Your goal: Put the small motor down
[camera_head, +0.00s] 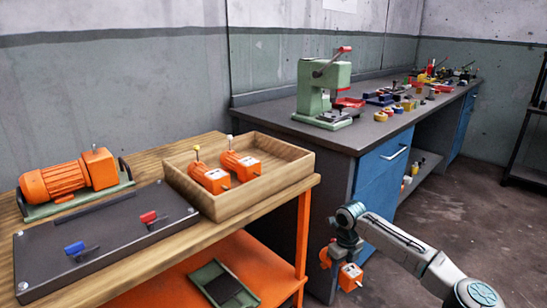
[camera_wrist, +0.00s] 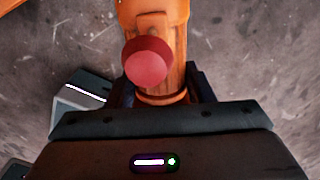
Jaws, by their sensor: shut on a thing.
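A small orange motor (camera_head: 350,277) hangs in my gripper (camera_head: 338,260) over the floor, right of the wooden-topped table. My gripper is shut around its middle, hiding part of its body. In the wrist view the small motor (camera_wrist: 178,30) shows a red round knob (camera_wrist: 147,62), with my gripper (camera_wrist: 158,90) closed on it. Two similar small orange motors, one with a yellow knob (camera_head: 208,177) and one with a white knob (camera_head: 240,166), stand in a wooden tray (camera_head: 268,196) on the table.
A large orange motor (camera_head: 68,182) and a dark panel (camera_head: 110,245) with blue and red levers occupy the table's left part. A green-framed tray (camera_head: 224,284) lies on the orange lower shelf (camera_head: 176,270). A workbench (camera_head: 355,138) with a green press (camera_head: 322,92) stands behind. Floor is clear at right.

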